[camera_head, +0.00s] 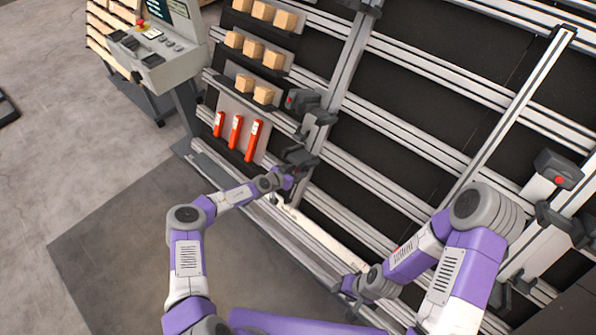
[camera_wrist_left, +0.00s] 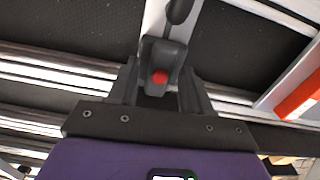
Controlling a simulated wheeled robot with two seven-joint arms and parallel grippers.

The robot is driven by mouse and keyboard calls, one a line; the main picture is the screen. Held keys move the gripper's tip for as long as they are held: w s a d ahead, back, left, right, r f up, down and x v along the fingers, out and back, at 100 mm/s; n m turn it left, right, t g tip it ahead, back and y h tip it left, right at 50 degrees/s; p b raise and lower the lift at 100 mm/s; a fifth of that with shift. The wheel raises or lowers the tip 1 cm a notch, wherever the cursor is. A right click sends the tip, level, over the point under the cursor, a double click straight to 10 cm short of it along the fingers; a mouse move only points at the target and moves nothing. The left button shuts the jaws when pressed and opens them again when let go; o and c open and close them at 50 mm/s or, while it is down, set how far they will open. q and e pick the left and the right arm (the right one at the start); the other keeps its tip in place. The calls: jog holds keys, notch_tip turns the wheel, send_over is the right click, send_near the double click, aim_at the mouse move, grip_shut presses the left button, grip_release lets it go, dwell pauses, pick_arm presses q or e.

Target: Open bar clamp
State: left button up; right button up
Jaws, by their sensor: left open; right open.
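A dark grey bar clamp with a round red button (camera_wrist_left: 160,77) fills the middle of the left wrist view, on a pale upright bar. My left gripper (camera_wrist_left: 159,88) is open, with one finger on each side of the clamp; I cannot tell whether they touch it. In the head view this dark clamp (camera_head: 300,157) sits on the gantry rail just beyond my left wrist, which partly hides it. My right gripper (camera_head: 350,286) is low near the bottom rails, apart from the clamps; its fingers are small and unclear.
Another dark clamp (camera_head: 312,104) sits higher on the same upright, and one with a red button (camera_head: 557,168) is at the right. Orange-red tools (camera_head: 236,132) and wooden blocks (camera_head: 254,49) are on the left rack. A control console (camera_head: 160,50) stands at upper left.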

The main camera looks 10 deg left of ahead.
pick_arm(q)
jog(key=p+v, duration=0.7)
jog(key=v, duration=0.1)
jog(key=shift+s+a+r, duration=0.15)
jog(key=shift+s+r, duration=0.05)
jog(key=shift+s, duration=0.1)
